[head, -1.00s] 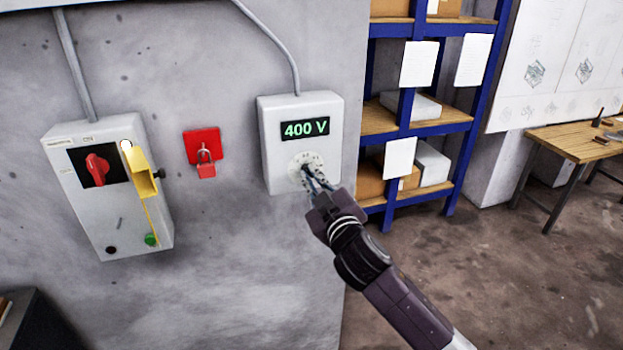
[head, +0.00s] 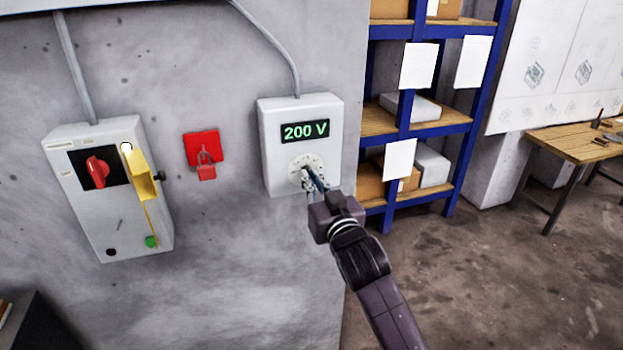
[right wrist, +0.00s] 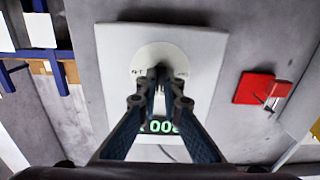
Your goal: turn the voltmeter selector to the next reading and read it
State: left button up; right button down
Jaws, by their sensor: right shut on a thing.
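The voltmeter (head: 272,160) is a white box on the grey wall, and it also shows in the right wrist view (right wrist: 112,75). Its display (head: 305,131) reads 200 V in green. Below the display is a round white dial plate (head: 299,163) with a selector at its centre. My right gripper (head: 309,176) reaches in from the lower right and is shut on the selector. In the right wrist view both fingers (right wrist: 160,85) close around it at the dial's middle, and they hide most of the selector. My left gripper is not in view.
A grey switch box (head: 110,215) with a red rotary handle (head: 97,172) and a yellow flap (head: 141,179) hangs to the left. A red plate with a padlock (head: 204,150) is between the boxes. Blue shelving (head: 460,130) stands to the right.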

dwell(0.4)
jog(key=c, duration=2.1)
grip_release()
jog(key=shift+s, duration=0.1)
jog(key=v, duration=1.2)
